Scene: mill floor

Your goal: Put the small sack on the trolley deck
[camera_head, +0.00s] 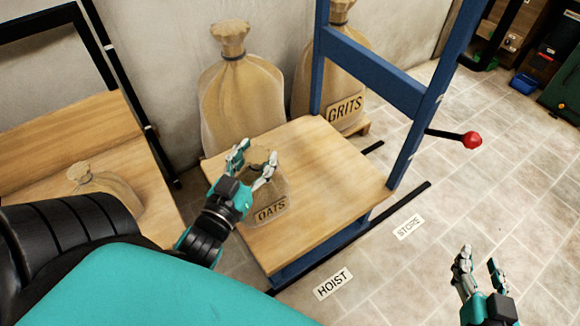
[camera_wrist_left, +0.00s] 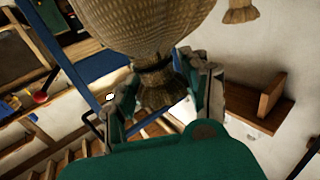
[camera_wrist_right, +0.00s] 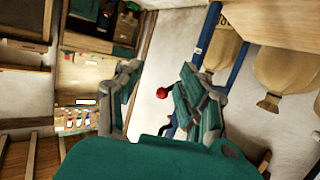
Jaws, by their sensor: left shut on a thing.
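A small tan sack marked OATS (camera_head: 268,192) is upright at the wooden deck (camera_head: 330,165) of the blue-framed trolley, over its left half. Whether its base rests on the deck or hangs just above, I cannot tell. My left gripper (camera_head: 254,163) is shut on the tied neck of this sack. The left wrist view shows the sack (camera_wrist_left: 145,25) with its gathered neck between the fingers (camera_wrist_left: 160,88). My right gripper (camera_head: 481,268) is open and empty over the floor at the lower right. Its spread fingers (camera_wrist_right: 160,105) also show in the right wrist view.
A large sack (camera_head: 238,100) and a GRITS sack (camera_head: 345,85) stand behind the deck. A red-knobbed lever (camera_head: 472,140) sticks out from the blue frame (camera_head: 375,72). The right floor is mostly clear.

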